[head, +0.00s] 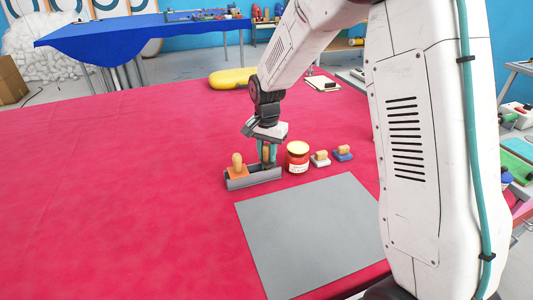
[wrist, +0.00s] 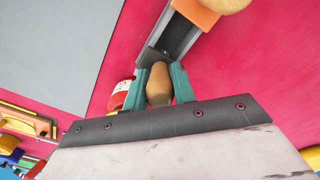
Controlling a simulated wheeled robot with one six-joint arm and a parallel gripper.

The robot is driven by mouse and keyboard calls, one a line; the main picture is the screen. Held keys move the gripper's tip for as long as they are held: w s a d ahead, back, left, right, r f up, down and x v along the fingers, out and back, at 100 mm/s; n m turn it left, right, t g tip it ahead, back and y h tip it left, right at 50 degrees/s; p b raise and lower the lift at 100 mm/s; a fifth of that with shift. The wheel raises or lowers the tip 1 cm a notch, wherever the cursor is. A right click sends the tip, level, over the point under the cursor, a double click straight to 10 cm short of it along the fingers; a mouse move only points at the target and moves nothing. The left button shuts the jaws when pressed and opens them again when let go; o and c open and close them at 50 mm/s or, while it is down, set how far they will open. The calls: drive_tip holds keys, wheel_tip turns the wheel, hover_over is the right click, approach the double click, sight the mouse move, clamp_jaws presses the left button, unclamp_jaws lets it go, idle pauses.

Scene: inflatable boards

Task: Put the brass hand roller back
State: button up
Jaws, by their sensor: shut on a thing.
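My gripper (head: 266,155) points down over the right end of a narrow grey tray (head: 262,178). In the wrist view its two green fingers (wrist: 159,88) are shut on a rounded wooden handle (wrist: 159,80), which I take to be the brass hand roller's. The roller's brass part is hidden, and I cannot tell whether it touches the tray floor. The tray also shows in the wrist view (wrist: 178,38), just beyond the fingers. An orange block with a wooden knob (head: 238,168) occupies the tray's left end; it also shows in the wrist view (wrist: 197,12).
A grey sheet (head: 310,230) lies in front. The red surface at left (head: 110,190) is clear.

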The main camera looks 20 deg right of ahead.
drive_tip(key=shift+f, duration=0.2)
drive_tip(key=shift+f, duration=0.1)
drive_tip(key=shift+f, duration=0.35)
drive_tip(key=o, duration=0.9)
